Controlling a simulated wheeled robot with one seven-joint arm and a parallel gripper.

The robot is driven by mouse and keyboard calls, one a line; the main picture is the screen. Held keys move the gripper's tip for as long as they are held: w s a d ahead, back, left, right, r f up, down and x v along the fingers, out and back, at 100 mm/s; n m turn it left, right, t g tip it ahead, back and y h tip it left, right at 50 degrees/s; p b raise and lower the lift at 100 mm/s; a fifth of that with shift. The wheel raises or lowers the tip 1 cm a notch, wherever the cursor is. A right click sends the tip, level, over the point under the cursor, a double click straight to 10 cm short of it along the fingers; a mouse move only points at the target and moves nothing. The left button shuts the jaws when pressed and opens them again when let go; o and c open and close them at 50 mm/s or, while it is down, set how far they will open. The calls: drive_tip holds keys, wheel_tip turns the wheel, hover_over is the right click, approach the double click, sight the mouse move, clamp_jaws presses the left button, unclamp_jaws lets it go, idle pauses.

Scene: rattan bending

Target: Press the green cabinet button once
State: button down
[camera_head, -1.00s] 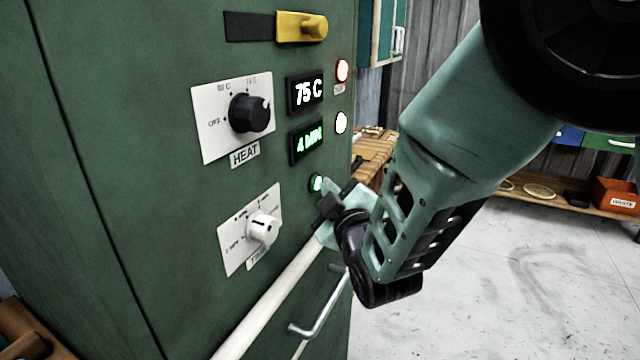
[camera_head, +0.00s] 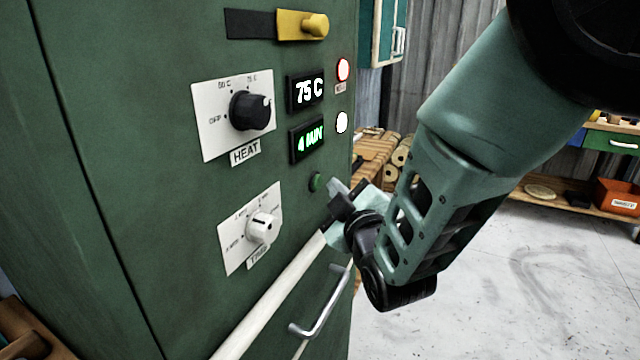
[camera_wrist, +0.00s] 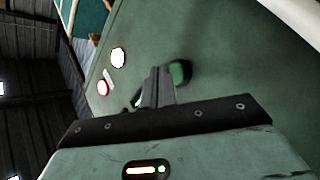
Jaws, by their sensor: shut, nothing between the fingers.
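The green button (camera_head: 315,182) sits on the front of the green cabinet (camera_head: 150,130), below the two displays, and is unlit now. My gripper (camera_head: 334,194) is shut and empty, just to the right of the button, with a small gap between its tips and the button in the head view. In the wrist view the shut fingers (camera_wrist: 158,84) point at the panel, and a dark-rimmed green round part (camera_wrist: 180,73), likely the button, shows just beside the tips. The fingers hide part of the panel there.
The heat dial (camera_head: 250,110), time dial (camera_head: 262,228) and yellow latch (camera_head: 302,26) stick out of the cabinet. A pale rod (camera_head: 270,300) and metal handle (camera_head: 322,304) lie below the button. A red lamp (camera_head: 343,69) and white lamp (camera_head: 341,122) glow. Open floor lies right.

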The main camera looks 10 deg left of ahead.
drive_tip(key=shift+d, duration=0.1)
drive_tip(key=d, duration=0.1)
drive_tip(key=s+d, duration=0.1)
drive_tip(key=d, duration=0.1)
drive_tip(key=d+b, duration=0.1)
drive_tip(key=shift+s+d, duration=0.3)
drive_tip(key=shift+s, duration=0.05)
idle(0.6)
drive_tip(key=s+d+f+m+g+h+p, duration=0.1)
drive_tip(key=s+f+m+g, duration=0.2)
drive_tip(key=s+g, duration=0.25)
drive_tip(key=s+d+f+m+g+h, duration=0.1)
drive_tip(key=s+d+f+m+g, duration=0.15)
drive_tip(key=s+g, duration=0.3)
drive_tip(key=s+d+g+h, duration=0.2)
drive_tip(key=s+d+g, duration=0.1)
drive_tip(key=s, duration=0.6)
drive_tip(key=s+d+m+g+h, duration=0.1)
drive_tip(key=s+d+g+h, duration=0.2)
drive_tip(key=s, duration=0.6)
drive_tip(key=d, duration=0.2)
drive_tip(key=shift+d+r+p, duration=0.3)
drive_tip(key=shift+d+p, duration=0.05)
drive_tip(key=shift+p, duration=0.05)
